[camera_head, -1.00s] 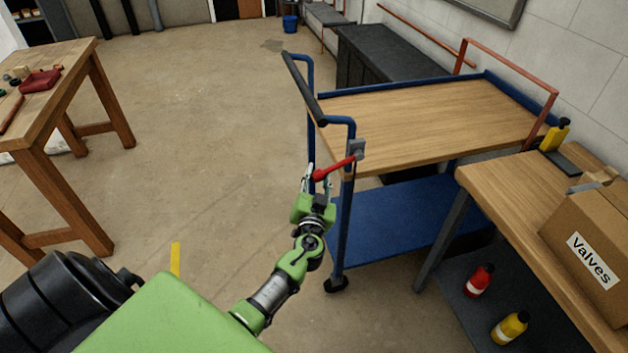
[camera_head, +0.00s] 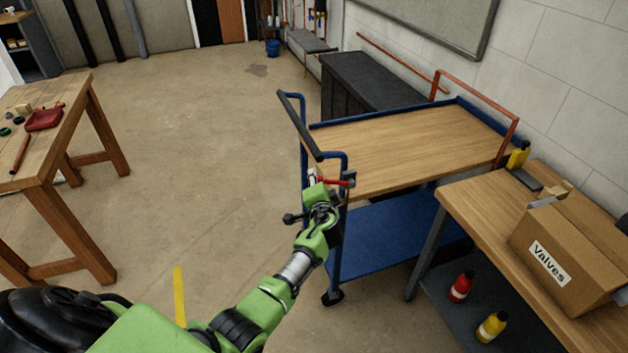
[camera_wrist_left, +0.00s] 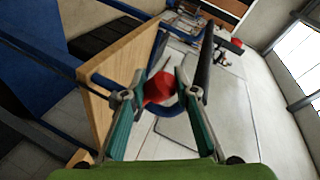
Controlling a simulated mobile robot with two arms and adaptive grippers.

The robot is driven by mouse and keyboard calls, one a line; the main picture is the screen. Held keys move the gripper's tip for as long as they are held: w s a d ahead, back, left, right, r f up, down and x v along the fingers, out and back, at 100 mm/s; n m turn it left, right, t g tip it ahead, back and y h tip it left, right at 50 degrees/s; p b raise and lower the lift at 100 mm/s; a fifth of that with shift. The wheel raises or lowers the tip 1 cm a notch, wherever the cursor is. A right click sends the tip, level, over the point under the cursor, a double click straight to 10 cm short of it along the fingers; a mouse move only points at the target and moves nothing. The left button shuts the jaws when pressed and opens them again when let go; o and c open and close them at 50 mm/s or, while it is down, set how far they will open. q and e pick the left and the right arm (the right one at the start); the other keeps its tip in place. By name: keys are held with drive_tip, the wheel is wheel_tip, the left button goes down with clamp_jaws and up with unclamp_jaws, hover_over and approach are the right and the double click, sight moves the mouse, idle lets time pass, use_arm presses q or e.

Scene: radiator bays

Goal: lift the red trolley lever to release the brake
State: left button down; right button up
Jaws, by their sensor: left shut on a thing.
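The blue trolley (camera_head: 347,158) has a wooden top and a blue lower shelf. Its red lever (camera_head: 333,182) sits at the near corner under the push handle (camera_head: 300,125) and looks about level, joined to a grey bracket at its right end. My left gripper (camera_head: 313,178) is shut on the lever's free end, which it partly hides in the head view. In the left wrist view the lever's red end (camera_wrist_left: 158,88) lies between the fingertips of my left gripper (camera_wrist_left: 160,80). My right gripper is in neither view.
A workbench (camera_head: 455,205) with a cardboard box (camera_head: 545,225) marked Valves stands close right of the trolley. Red (camera_head: 462,287) and yellow (camera_head: 491,327) bottles stand on its lower shelf. A wooden table (camera_head: 60,205) is at left. The floor between is clear.

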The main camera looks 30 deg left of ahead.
use_arm(q)
drive_tip(key=shift+w+d+r+m+p, duration=0.15)
drive_tip(key=shift+w+r+m+p, duration=0.1)
drive_tip(key=shift+r+m+p, duration=0.25)
drive_tip(key=shift+r, duration=0.1)
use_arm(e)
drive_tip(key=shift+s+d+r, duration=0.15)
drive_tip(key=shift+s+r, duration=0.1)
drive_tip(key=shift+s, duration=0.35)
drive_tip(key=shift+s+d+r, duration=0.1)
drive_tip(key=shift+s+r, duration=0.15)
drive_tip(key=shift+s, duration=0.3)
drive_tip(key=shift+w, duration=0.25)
use_arm(q)
drive_tip(key=c, duration=1.6)
unclamp_jaws()
drive_tip(key=shift+d, duration=0.1)
drive_tip(key=shift+s+d, duration=0.25)
drive_tip(key=shift+s, duration=0.1)
drive_tip(key=v, duration=1.1)
drive_tip(key=shift+w+d+r, duration=0.1)
drive_tip(key=shift+r, duration=0.1)
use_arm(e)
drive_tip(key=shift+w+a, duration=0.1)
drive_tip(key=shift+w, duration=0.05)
